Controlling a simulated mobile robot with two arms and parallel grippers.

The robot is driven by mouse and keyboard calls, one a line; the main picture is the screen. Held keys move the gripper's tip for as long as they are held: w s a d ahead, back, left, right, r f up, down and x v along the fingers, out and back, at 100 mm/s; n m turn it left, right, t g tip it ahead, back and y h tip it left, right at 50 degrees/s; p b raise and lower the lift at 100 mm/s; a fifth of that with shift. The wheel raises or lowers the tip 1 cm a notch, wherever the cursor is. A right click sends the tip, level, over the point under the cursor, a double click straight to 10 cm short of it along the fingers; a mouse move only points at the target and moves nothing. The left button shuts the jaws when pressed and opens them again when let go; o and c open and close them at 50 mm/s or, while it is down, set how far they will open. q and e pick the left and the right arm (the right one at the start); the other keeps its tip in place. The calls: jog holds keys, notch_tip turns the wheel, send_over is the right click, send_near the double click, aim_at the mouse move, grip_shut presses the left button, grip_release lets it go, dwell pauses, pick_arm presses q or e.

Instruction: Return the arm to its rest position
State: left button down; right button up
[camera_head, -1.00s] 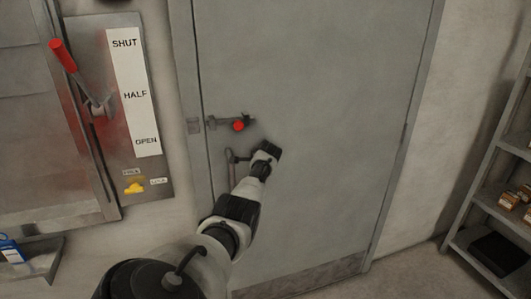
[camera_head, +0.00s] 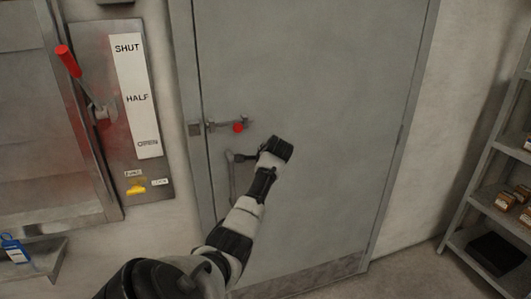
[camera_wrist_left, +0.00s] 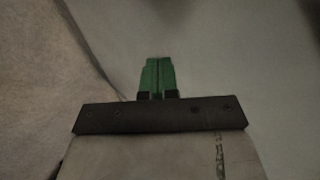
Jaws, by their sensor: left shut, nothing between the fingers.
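My left arm (camera_head: 240,222) comes in from the bottom and reaches up in front of a grey door. Its dark wrist end (camera_head: 275,151) is just right of the door handle; the fingers cannot be made out there. In the left wrist view my left gripper (camera_wrist_left: 157,62) shows its green fingers shut together with nothing between them. Behind them is only a blurred, plain pale surface. My right gripper is not in view.
The grey door (camera_head: 315,90) has a latch with a red knob (camera_head: 238,127) and a handle (camera_head: 233,175). At left, a lever with a red grip (camera_head: 68,60) points toward SHUT on its panel. A shelf (camera_head: 500,140) stands at right.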

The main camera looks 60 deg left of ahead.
pick_arm(q)
jog(key=shift+s+d+r, duration=0.1)
jog(key=shift+d+r, duration=0.15)
jog(key=s+d+f+m+h, duration=0.1)
jog(key=d+f, duration=0.3)
jog(key=f, duration=0.6)
jog(key=s+d+f+h+b, duration=0.1)
jog(key=d+f, duration=0.4)
jog(key=f, duration=0.5)
jog(key=s+d+f+m, duration=0.1)
jog(key=d+f, duration=0.3)
jog(key=f, duration=0.6)
jog(key=s+d+f+h+b, duration=0.1)
jog(key=s+d+f+h, duration=0.1)
jog(key=s+d+f, duration=0.6)
jog(key=s+d+f+h, duration=0.1)
jog(key=s+d+f, duration=0.4)
jog(key=f, duration=0.5)
jog(key=s+d+f+n+h, duration=0.1)
jog(key=s+d+f, duration=0.2)
jog(key=s+d, duration=0.3)
jog(key=s+d+f+n+g+h, duration=0.1)
jog(key=s+d+f, duration=0.3)
jog(key=s+d, duration=0.3)
jog(key=s+d+f+n+h+b, duration=0.1)
jog(key=s+d+f, duration=0.3)
jog(key=s, duration=1)
jog(key=shift+d+f+g+h, duration=0.15)
jog(key=shift+d+g+h, duration=0.2)
jog(key=shift+d, duration=0.9)
